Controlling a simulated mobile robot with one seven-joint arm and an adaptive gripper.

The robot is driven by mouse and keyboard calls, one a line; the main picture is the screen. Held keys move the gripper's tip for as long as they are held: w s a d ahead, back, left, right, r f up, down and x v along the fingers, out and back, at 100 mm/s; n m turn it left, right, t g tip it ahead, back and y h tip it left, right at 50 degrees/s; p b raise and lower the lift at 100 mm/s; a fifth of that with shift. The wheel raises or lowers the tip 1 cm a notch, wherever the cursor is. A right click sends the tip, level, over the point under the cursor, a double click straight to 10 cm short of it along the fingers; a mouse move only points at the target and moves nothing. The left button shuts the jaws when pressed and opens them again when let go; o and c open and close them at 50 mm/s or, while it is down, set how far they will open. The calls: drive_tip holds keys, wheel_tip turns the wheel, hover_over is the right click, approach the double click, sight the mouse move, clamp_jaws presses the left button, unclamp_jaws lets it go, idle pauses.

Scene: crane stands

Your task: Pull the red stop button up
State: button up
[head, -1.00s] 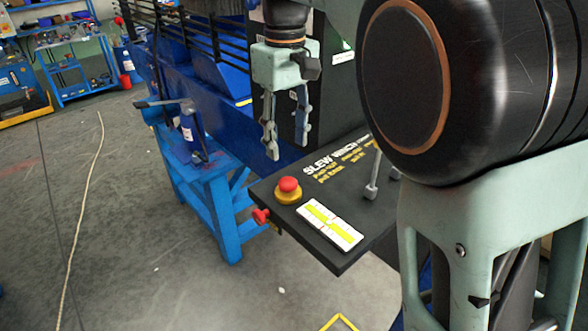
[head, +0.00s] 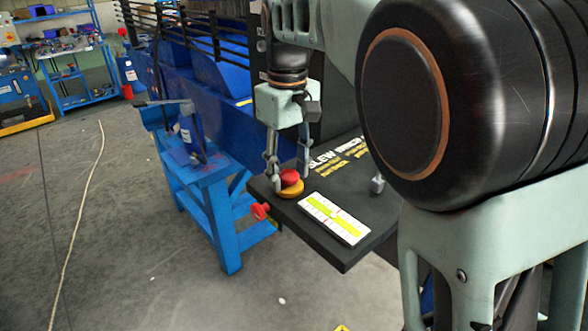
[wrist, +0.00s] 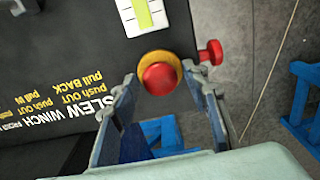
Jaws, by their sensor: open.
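The red stop button (head: 290,177) sits on a yellow collar (head: 291,191) near the left corner of the black control panel (head: 335,250). My gripper (head: 288,178) is open and points down, with its fingers on either side of the button in the head view. In the wrist view the red button (wrist: 159,78) shows between and just beyond the two open fingertips (wrist: 168,85), with its yellow collar around it. I cannot tell whether a finger touches it.
A second red knob (head: 260,211) sticks out from the panel's edge. A white and yellow-green label plate (head: 333,218) lies beside the button. A lever knob (head: 377,184) stands further right. A blue stand (head: 213,195) is on the left.

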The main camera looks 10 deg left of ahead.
drive_tip(key=c, duration=0.9)
drive_tip(key=shift+r, duration=0.1)
drive_tip(key=shift+r+p, duration=0.55)
drive_tip(key=shift+p, duration=0.1)
drive_tip(key=o, duration=1)
drive_tip(key=shift+r, duration=0.1)
